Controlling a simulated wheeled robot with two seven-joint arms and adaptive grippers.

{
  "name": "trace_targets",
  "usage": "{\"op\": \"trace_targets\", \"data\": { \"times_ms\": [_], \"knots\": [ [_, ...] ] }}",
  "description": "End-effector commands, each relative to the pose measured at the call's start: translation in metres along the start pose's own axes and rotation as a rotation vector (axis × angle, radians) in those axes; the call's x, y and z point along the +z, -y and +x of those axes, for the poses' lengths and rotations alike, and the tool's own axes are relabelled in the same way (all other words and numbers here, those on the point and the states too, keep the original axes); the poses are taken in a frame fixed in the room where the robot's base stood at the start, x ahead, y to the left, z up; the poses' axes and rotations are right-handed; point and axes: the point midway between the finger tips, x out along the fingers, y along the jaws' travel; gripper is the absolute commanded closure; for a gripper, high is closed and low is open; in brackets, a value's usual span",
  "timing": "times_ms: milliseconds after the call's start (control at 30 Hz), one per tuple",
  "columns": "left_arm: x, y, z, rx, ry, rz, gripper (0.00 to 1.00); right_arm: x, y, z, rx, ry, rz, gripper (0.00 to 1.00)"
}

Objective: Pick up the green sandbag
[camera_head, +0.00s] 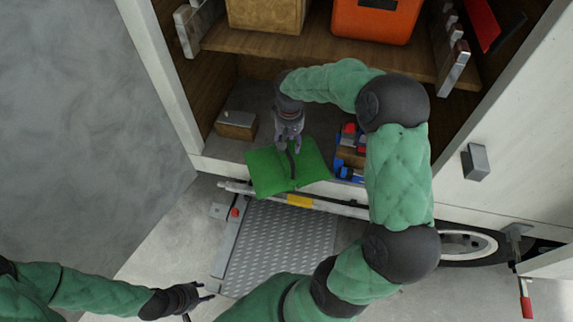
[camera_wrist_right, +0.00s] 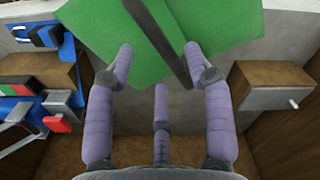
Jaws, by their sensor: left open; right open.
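The green sandbag (camera_head: 268,174) has a dark strap across its middle. It lies at the front edge of the truck's lower compartment and partly overhangs it. It also fills the top of the right wrist view (camera_wrist_right: 220,42). My right gripper (camera_head: 291,146) is just behind the sandbag, at the strap. In the right wrist view its fingers (camera_wrist_right: 160,70) are spread and open, with the two outer fingertips over the near edge of the sandbag and nothing held. Whether they touch it I cannot tell. My left gripper (camera_head: 208,293) is open and empty, low at the left, far from the sandbag.
A wooden block (camera_head: 236,125) sits left of the sandbag. A blue rack with tools (camera_head: 349,170) stands to its right. A wooden shelf (camera_head: 330,52) above holds an orange case (camera_head: 375,20) and a tan box (camera_head: 266,14). A metal step (camera_head: 275,240) lies below the compartment.

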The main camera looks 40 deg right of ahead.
Motion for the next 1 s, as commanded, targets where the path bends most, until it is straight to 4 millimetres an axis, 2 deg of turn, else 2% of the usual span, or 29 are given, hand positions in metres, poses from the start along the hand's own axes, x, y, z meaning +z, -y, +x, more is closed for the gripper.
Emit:
{"op": "trace_targets", "data": {
  "times_ms": [233,500,567,700,1000],
  "knots": [
    [0.000,0.003,0.007,0.000,0.000,0.000,0.53,0.001,0.004,0.037,0.000,0.003,-0.001,0.47],
    [0.000,0.003,0.007,0.000,0.000,0.000,0.53,0.001,0.004,0.041,0.000,0.001,-0.001,0.47],
    [0.000,0.003,0.007,0.000,0.000,0.000,0.53,0.001,0.004,0.040,0.000,0.001,-0.001,0.62],
    [0.000,0.003,0.007,0.000,0.000,0.000,0.53,0.001,0.004,0.040,0.000,0.001,-0.001,1.00],
    [0.000,0.003,0.007,0.000,0.000,0.000,0.53,-0.002,0.003,0.036,0.000,-0.009,0.001,1.00]
  ]
}}
